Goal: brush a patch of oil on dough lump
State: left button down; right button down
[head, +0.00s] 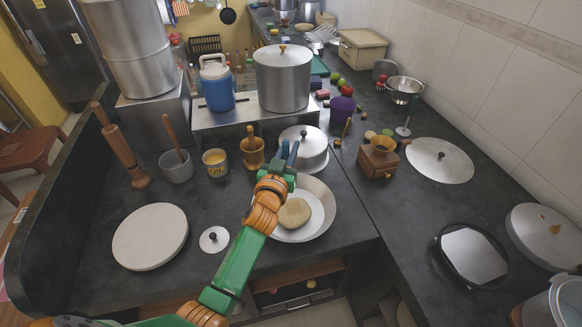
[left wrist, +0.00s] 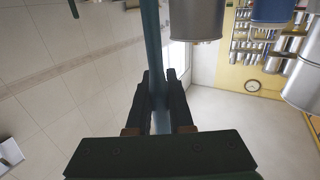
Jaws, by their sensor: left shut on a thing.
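The dough lump (head: 294,212) is a pale tan, rounded mound in a wide, shallow, light-coloured dish (head: 322,211). My left gripper (head: 286,166) is just beyond the dough, over the dish's far side, with my forearm crossing the dish's left edge. It is shut on a slim blue-grey rod, which looks like the brush handle (left wrist: 153,50) and runs between the fingers in the left wrist view. The brush's bristles are hidden, so I cannot tell whether they touch anything. A small labelled pot of yellow oil (head: 215,162) stands to the left. My right gripper is out of view.
A grey mortar (head: 176,167), a white round board (head: 150,236) and a small lid (head: 214,239) are left. A wooden grinder (head: 378,158) stands right. The front-right counter is partly clear.

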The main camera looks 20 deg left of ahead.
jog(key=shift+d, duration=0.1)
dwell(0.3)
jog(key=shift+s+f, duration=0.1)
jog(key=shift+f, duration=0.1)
